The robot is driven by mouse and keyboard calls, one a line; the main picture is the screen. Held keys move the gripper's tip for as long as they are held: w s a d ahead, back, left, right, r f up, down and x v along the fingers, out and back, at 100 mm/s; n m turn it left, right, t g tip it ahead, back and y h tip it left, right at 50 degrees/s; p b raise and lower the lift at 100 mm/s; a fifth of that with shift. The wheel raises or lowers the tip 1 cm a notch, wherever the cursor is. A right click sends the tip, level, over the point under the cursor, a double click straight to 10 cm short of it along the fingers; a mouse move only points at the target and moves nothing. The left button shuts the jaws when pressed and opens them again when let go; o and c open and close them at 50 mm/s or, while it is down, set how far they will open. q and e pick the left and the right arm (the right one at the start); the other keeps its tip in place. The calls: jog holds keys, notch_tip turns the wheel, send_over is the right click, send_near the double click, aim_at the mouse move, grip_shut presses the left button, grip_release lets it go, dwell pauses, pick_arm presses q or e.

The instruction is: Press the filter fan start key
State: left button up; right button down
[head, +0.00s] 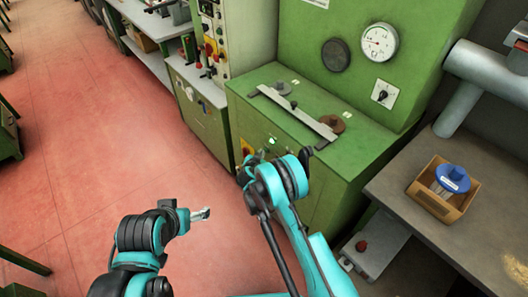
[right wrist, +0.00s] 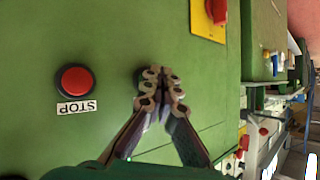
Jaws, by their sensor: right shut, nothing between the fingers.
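My right gripper (right wrist: 160,92) is shut and empty in the right wrist view, its fingertips close together before the green cabinet front. A dark round key (right wrist: 141,75) shows partly behind the fingertips. They cover most of it, and I cannot tell whether they touch it. A red button (right wrist: 75,80) with an upside-down STOP label (right wrist: 76,107) is to the left, clear of the fingers. In the head view, the green cabinet (head: 330,180) stands behind my right arm, which hides much of its front. My left gripper (head: 200,214) is away from it, over the red floor.
A yellow plate with a red switch (right wrist: 217,10) is at the upper right of the wrist view. A metal bar (head: 298,112) lies on the cabinet top. A bench at right holds a cardboard box (head: 416,190) with a blue-lidded item (head: 452,176). The floor at left is open.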

jog(key=shift+s+a, duration=0.5)
jog(key=shift+a, duration=0.15)
jog(key=s+a, duration=0.1)
jog(key=a, duration=0.1)
jog(key=s+a, duration=0.2)
dwell(0.4)
dwell(0.6)
